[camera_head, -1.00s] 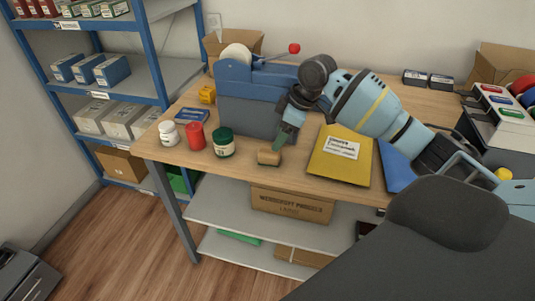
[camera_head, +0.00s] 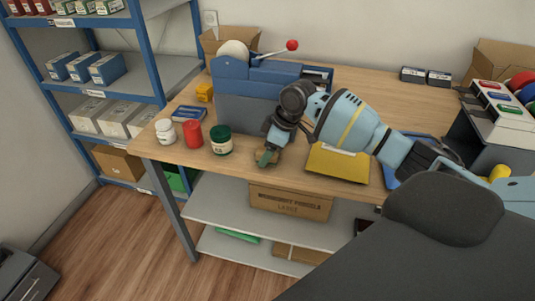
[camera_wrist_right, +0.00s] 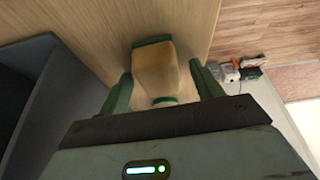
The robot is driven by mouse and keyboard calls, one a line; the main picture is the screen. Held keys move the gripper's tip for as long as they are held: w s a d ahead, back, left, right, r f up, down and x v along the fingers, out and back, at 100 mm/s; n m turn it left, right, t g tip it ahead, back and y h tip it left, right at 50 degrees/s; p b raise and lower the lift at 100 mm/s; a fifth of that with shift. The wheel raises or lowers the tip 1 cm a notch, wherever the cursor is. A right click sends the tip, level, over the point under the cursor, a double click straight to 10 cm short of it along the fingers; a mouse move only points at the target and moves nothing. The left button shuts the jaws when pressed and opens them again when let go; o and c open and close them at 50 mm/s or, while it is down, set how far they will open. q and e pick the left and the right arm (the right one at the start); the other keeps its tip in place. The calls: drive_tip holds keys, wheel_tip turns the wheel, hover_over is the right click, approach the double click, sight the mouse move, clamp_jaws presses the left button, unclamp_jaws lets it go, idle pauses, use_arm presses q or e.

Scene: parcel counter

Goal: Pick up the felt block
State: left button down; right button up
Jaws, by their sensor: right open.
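The felt block (camera_wrist_right: 156,72), tan with green at its ends, lies on the wooden counter near its front edge. In the right wrist view it sits between the two green fingers of my right gripper, which are open with a narrow gap showing on each side. In the head view my right gripper (camera_head: 266,157) reaches down over the block and hides most of it. Whether the fingertips touch the counter cannot be told. My left gripper is not in view.
Left of my right gripper stand a green-lidded jar (camera_head: 221,141), a red container (camera_head: 192,134) and a white bottle (camera_head: 166,132). A blue-grey machine (camera_head: 245,108) with a red-knobbed lever stands close behind. A yellow envelope (camera_head: 337,165) lies to the right.

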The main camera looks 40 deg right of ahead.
sight(262, 148)
drive_tip(key=shift+c, duration=0.4)
drive_tip(key=c, duration=1)
drive_tip(key=shift+r, duration=0.15)
drive_tip(key=shift+r, duration=0.55)
wheel_tip(262, 148, up, 2)
drive_tip(key=shift+r, duration=0.25)
drive_tip(key=s+a, duration=0.2)
drive_tip(key=s, duration=0.3)
drive_tip(key=s+a, duration=0.2)
drive_tip(key=s, duration=0.3)
drive_tip(key=s+a+r+p, duration=0.1)
drive_tip(key=s+a, duration=0.1)
drive_tip(key=s, duration=0.3)
